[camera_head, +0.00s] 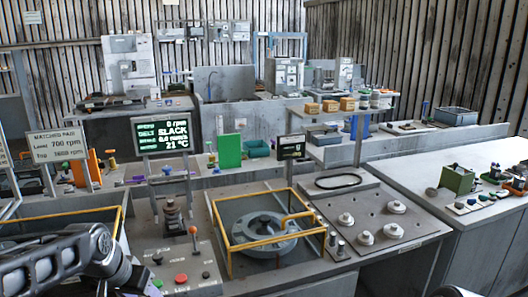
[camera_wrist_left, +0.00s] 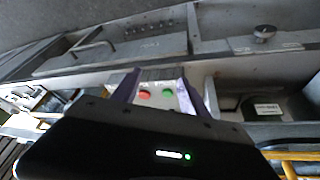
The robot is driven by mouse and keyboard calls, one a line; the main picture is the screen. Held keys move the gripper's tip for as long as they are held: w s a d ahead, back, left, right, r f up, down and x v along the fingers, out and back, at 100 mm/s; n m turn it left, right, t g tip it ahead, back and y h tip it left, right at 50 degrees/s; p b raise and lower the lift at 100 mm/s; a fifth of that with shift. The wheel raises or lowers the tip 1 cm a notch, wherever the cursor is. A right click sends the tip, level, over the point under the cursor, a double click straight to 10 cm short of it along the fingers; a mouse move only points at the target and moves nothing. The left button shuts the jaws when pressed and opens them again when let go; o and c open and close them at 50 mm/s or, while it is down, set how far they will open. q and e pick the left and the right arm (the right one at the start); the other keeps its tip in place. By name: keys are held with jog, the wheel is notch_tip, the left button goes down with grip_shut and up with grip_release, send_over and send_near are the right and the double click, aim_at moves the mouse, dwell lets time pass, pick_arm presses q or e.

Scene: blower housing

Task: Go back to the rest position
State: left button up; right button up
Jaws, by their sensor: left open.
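My left arm (camera_head: 75,255) comes in at the lower left in the head view, and its gripper jaws are not clearly seen there. In the left wrist view my left gripper (camera_wrist_left: 158,84) has its two fingers spread apart with nothing held between them. A red button (camera_wrist_left: 143,95) and a green button (camera_wrist_left: 167,93) show beyond and between the fingers; whether anything touches cannot be told. My right gripper is not in view.
The button panel (camera_head: 205,289) with a lever is right of my left arm. A yellow frame (camera_head: 231,262) surrounds a grey round housing (camera_head: 265,246). A screen (camera_head: 165,134) reading SLACK stands behind. A plate (camera_head: 375,215) with several knobs is further right.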

pick_arm(q)
jog(key=d+f+n+h, duration=0.1)
jog(key=d+f, duration=0.5)
jog(key=f, duration=0.4)
jog(key=d+f+n+h, duration=0.1)
jog(key=d+f, duration=0.5)
jog(key=f, duration=0.4)
jog(key=s+d+f+g, duration=0.2)
jog(key=s+d+f, duration=0.2)
jog(key=s+f, duration=0.4)
jog(key=s+d+f+n+g+h, duration=0.1)
jog(key=s+d+f, duration=0.3)
jog(key=s+f, duration=0.5)
jog(key=s, duration=0.7)
jog(key=shift+s+d+g, duration=0.25)
jog(key=shift+d+g, duration=0.15)
jog(key=shift+a, duration=0.15)
